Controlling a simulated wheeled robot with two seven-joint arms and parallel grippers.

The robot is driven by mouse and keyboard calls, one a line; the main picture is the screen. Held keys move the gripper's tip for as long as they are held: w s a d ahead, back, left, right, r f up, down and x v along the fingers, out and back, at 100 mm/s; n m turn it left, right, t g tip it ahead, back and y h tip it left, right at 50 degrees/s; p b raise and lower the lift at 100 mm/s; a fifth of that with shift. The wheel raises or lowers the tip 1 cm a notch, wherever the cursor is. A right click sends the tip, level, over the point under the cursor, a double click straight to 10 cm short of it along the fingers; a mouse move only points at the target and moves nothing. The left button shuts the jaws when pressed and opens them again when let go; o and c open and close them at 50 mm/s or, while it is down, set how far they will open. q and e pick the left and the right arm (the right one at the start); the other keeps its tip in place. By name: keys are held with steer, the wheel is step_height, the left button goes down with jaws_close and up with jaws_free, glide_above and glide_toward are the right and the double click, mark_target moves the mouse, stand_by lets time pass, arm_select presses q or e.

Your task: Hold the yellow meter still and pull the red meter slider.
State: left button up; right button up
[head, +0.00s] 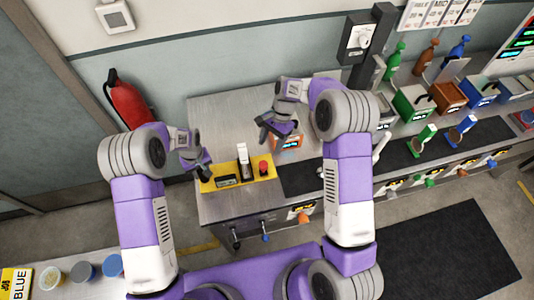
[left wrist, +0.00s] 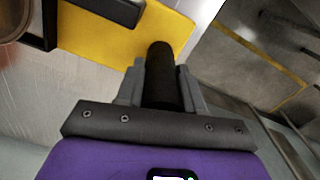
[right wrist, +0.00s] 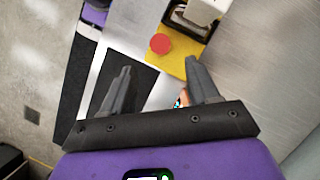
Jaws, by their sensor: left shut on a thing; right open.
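The yellow meter (head: 232,184) is a flat yellow base on the steel bench, carrying a dark block, a white upright part and a red round knob (head: 264,166). The knob also shows in the right wrist view (right wrist: 160,44); I cannot tell whether it is the slider. My left gripper (head: 205,172) is shut on a black post (left wrist: 160,75) at the base's left end. The yellow base fills the top of the left wrist view (left wrist: 165,28). My right gripper (head: 275,135) is open and empty, above and behind the knob, its fingers apart (right wrist: 158,68).
An orange box with a lit display (head: 288,143) stands behind the meter, partly hidden by my right gripper. A dark mat (head: 302,178) lies to the right. Coloured boxes and bottles line the right bench. A red extinguisher (head: 128,100) hangs on the left wall.

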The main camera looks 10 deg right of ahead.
steer(key=v, duration=0.2)
steer(key=shift+d+r, duration=0.15)
steer(key=shift+r, duration=0.15)
arm_select(q)
steer(key=o, duration=1.1)
steer(key=shift+r, duration=0.1)
steer(key=shift+r+p, duration=2.6)
steer(key=shift+r, duration=1.8)
arm_select(e)
step_height(320, 180, up, 5)
steer(key=shift+r, duration=0.1)
